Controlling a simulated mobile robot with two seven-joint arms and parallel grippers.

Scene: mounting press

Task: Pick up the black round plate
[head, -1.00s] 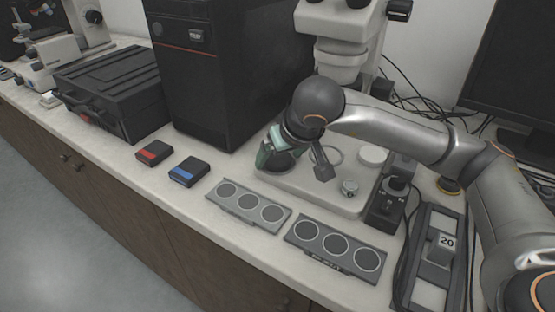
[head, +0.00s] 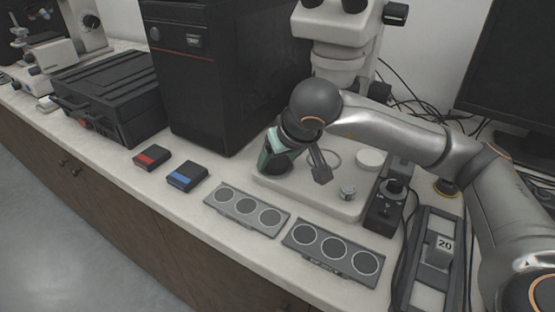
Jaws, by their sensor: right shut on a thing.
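My right gripper (head: 271,158) points down over the left end of the pale microscope base (head: 335,203). It is shut on a dark piece, the black round plate (head: 277,165), which shows only in part between and below the greenish fingers. The plate looks tilted, and its far side is hidden by the gripper. I cannot tell how far it is clear of the base. My left gripper is not in view.
The microscope (head: 343,50) stands behind my right arm. A white disc (head: 369,160) and a small metal knob (head: 348,190) sit on its base. Two three-ring holders (head: 247,210) (head: 333,248) lie in front. A black computer tower (head: 225,85) stands close left of the gripper.

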